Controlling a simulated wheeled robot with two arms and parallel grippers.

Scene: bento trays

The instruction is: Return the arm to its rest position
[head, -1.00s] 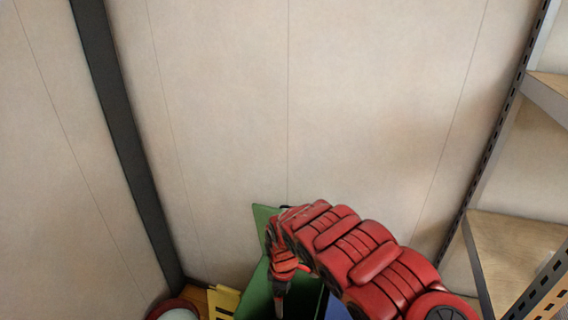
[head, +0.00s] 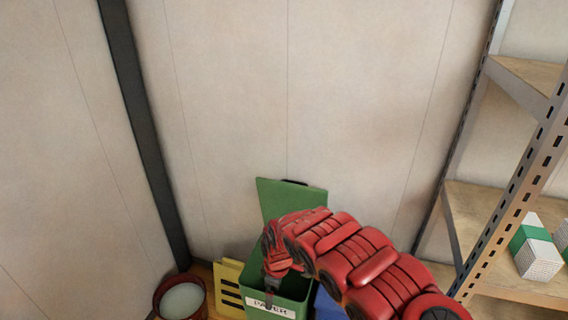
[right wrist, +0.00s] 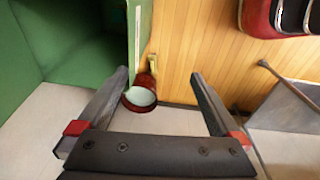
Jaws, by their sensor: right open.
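My right arm, red and segmented, reaches in from the lower right in the head view. Its gripper (head: 270,286) points down at the green bin (head: 292,286), whose lid stands raised behind it. In the right wrist view the two dark fingers of my right gripper (right wrist: 160,88) are spread wide with nothing between them that they hold. A green wall (right wrist: 60,62) is close by on the left of that view. My left gripper is in neither view.
A red-rimmed round container (head: 158,298) and a yellow object (head: 228,284) stand left of the bin. A blue object (head: 328,304) is at its right. A metal shelf (head: 500,210) with green and white boxes (head: 538,252) stands at the right. The wall behind is bare.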

